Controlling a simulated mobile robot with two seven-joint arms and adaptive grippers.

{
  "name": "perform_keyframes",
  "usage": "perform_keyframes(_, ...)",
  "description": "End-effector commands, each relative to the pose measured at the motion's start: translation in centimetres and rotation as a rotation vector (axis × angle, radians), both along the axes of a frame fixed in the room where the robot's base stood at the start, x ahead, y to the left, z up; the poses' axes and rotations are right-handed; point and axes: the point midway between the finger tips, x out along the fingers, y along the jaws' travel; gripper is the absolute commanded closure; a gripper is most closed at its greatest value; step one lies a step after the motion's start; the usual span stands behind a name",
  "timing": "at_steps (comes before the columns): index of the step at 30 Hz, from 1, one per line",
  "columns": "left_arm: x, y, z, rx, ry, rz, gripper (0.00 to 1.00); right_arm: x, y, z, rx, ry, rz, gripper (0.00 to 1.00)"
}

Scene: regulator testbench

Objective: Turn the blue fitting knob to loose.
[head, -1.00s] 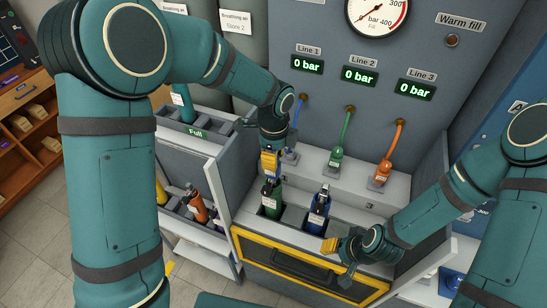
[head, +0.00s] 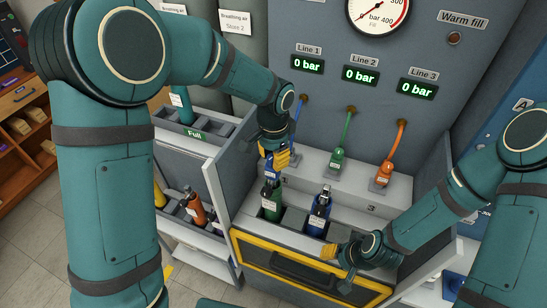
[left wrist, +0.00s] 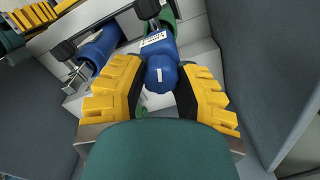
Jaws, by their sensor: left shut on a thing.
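My left gripper (head: 275,160) is shut on the blue fitting (head: 271,168), which sits at the top of the green cylinder (head: 271,203). In the left wrist view, the blue fitting knob (left wrist: 160,77) lies between the two ribbed yellow fingers of the left gripper (left wrist: 162,98). A white line marks the knob's end, and a white label sits on the fitting body behind it. No loose or tight wording is readable. My right gripper (head: 337,255) is by the front of the bench, below the blue cylinder (head: 318,212); its opening is unclear.
Beside the blue hose (head: 299,118), the green connector (head: 338,158) and orange connector (head: 383,174) stand on the ledge. The Line 1 display (head: 307,65) reads 0 bar, as do the other two. A side rack (head: 196,207) holds an orange cylinder. A grey side wall (left wrist: 265,70) is close to the left gripper.

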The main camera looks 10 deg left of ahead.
Motion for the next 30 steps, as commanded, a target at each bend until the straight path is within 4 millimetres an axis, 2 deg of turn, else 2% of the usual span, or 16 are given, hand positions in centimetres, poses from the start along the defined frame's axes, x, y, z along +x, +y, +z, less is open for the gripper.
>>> perform_keyframes(12, 0.04, 0.03, -0.06, 0.000, 0.000, 0.269, 1.00, 0.02, 0.02, -0.40, -0.001, 0.000, 0.000, 0.53)
perform_keyframes(30, 0.05, 0.06, -0.04, 0.000, 0.000, 0.344, 1.00, 0.00, 0.03, -0.46, -0.001, 0.000, 0.000, 0.53)
